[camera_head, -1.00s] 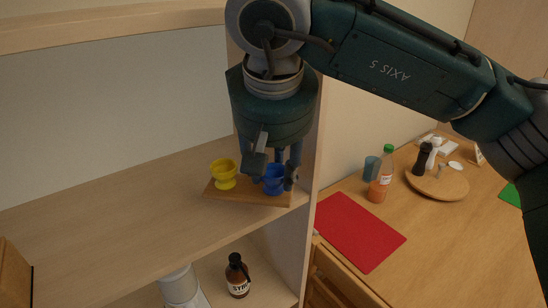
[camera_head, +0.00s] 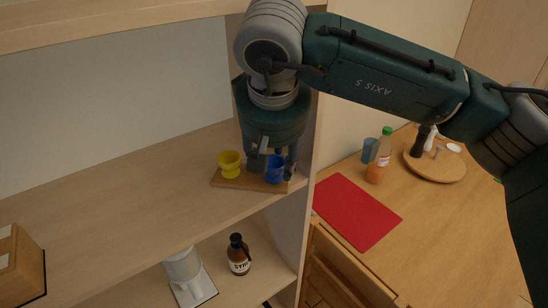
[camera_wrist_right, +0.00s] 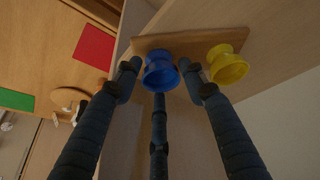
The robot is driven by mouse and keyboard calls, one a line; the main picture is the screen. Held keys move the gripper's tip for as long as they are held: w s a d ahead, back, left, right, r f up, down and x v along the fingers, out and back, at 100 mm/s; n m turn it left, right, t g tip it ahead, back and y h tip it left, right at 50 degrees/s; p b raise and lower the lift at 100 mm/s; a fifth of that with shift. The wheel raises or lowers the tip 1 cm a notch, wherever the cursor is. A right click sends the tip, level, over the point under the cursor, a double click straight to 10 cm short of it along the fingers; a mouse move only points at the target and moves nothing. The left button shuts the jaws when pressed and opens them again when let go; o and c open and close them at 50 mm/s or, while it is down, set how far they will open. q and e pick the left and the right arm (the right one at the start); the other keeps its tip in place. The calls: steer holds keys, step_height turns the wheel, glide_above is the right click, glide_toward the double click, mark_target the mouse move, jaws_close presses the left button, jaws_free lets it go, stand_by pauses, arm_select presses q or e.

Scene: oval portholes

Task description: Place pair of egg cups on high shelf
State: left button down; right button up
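The yellow egg cup (camera_head: 229,164) and the blue egg cup (camera_head: 275,170) stand upright on a small wooden board (camera_head: 233,182) on the upper shelf (camera_head: 130,205). The yellow cup is at the left, the blue one at the right. My right gripper (camera_head: 272,165) points down at the blue cup. The right wrist view shows its three spread fingers (camera_wrist_right: 158,80) around the blue cup (camera_wrist_right: 160,72), seemingly with narrow gaps at the sides; contact is hard to judge. The yellow cup (camera_wrist_right: 227,65) is outside the fingers. My left gripper is not in view.
The cabinet's side panel (camera_head: 305,110) is close right of the gripper. A brown bottle (camera_head: 238,256) and a white device (camera_head: 188,275) stand on the lower shelf. A wooden box (camera_head: 20,265) sits at the left. The table holds a red mat (camera_head: 356,211).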

steer(key=shift+o, duration=0.6)
steer(key=shift+r, duration=0.15)
steer(key=shift+r, duration=0.2)
steer(key=b+v, duration=0.1)
steer(key=v, duration=0.6)
steer(key=shift+s+r, duration=0.1)
